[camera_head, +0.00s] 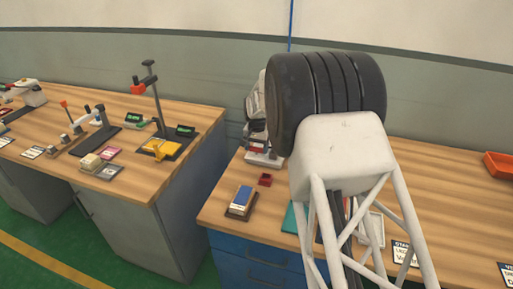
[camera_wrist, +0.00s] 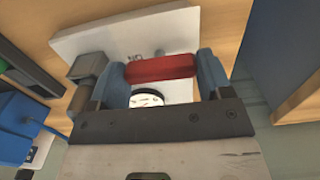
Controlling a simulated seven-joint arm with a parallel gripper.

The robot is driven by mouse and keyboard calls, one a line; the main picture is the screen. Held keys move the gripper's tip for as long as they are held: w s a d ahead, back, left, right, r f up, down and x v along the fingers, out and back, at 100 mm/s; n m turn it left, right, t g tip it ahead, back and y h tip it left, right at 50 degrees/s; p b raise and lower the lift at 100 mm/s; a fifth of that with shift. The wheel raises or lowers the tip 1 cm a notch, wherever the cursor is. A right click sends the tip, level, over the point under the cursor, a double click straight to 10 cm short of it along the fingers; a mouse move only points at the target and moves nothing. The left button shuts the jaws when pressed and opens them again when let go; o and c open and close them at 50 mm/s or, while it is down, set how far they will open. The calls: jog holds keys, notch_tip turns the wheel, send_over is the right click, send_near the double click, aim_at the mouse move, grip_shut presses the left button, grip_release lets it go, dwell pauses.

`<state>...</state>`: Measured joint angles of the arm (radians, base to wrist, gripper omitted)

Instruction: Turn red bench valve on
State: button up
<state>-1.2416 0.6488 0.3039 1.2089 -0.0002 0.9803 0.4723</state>
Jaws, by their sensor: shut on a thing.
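The red valve handle (camera_wrist: 160,67) is a short red bar in the wrist view, in front of a white panel (camera_wrist: 185,32). My gripper (camera_wrist: 162,74) has its two blue-grey fingers at the two ends of the bar and is shut on it. A round white gauge (camera_wrist: 147,98) shows just below the bar, partly hidden by my gripper. A grey-brown fitting (camera_wrist: 86,72) stands left of the left finger. In the head view, neither the valve nor my gripper can be made out.
In the wrist view a blue object (camera_wrist: 18,127) lies at the left, and a wooden edge (camera_wrist: 300,100) runs at the right. In the head view a wooden bench (camera_head: 455,190) bears a red tray (camera_head: 498,164) and a small blue-topped box (camera_head: 242,197). Another bench with tools stands left.

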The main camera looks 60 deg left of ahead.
aim_at(257, 147)
jog(key=o, duration=0.9)
jog(key=shift+r, duration=0.15)
jog(key=shift+r, duration=3.7)
